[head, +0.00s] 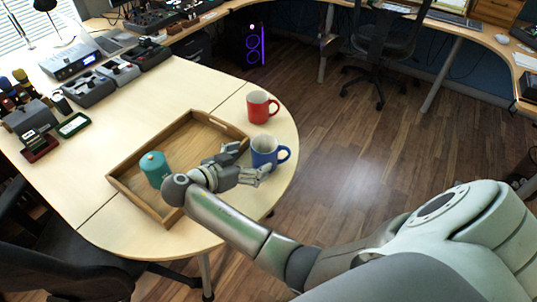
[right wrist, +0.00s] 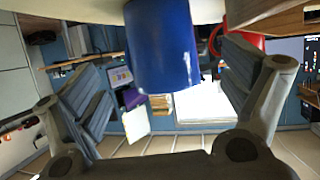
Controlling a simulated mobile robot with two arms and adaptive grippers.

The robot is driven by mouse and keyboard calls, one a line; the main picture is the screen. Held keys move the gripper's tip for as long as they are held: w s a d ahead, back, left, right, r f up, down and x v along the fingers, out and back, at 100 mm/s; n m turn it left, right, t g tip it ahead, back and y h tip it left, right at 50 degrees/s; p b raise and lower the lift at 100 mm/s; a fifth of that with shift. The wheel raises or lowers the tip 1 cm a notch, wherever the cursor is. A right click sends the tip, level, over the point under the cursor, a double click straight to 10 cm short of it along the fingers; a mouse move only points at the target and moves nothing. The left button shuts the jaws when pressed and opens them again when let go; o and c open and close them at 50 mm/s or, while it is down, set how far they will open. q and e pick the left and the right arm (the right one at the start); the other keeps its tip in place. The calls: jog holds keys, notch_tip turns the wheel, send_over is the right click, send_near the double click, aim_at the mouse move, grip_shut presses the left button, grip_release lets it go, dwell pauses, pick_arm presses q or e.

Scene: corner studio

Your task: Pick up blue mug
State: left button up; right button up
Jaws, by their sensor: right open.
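The blue mug (head: 264,150) stands upright on the rounded end of the light wooden table, beside the tray, with its handle to the right. My right gripper (head: 248,161) is open and empty at the mug's left and near side. In the right wrist view the blue mug (right wrist: 160,50) shows in the upper middle, between the two spread fingers of my right gripper (right wrist: 163,85). A gap shows on each side of it, and I cannot tell how deep it sits between the fingers. My left gripper is not in view.
A red mug (head: 258,106) stands close behind the blue mug. Several devices crowd the table's far left. The table's rounded edge (head: 296,150) is just right.

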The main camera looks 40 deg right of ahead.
aim_at(265, 148)
jog(key=shift+x, duration=1)
jog(key=b+x, duration=0.1)
jog(key=x, duration=0.3)
jog(key=shift+w+d+f+b, duration=0.1)
jog(key=shift+w+f+b, duration=0.1)
jog(key=shift+b, duration=0.1)
jog(key=shift+w+d+f, duration=0.1)
jog(key=shift+d+f, duration=0.05)
jog(key=shift+d, duration=0.25)
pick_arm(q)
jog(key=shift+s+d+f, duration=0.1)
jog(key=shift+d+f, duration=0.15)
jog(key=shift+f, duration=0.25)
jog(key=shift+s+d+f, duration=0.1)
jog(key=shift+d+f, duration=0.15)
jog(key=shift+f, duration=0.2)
pick_arm(e)
jog(key=c, duration=1.2)
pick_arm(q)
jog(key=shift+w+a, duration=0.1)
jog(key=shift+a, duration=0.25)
pick_arm(e)
jog(key=shift+c, duration=0.7)
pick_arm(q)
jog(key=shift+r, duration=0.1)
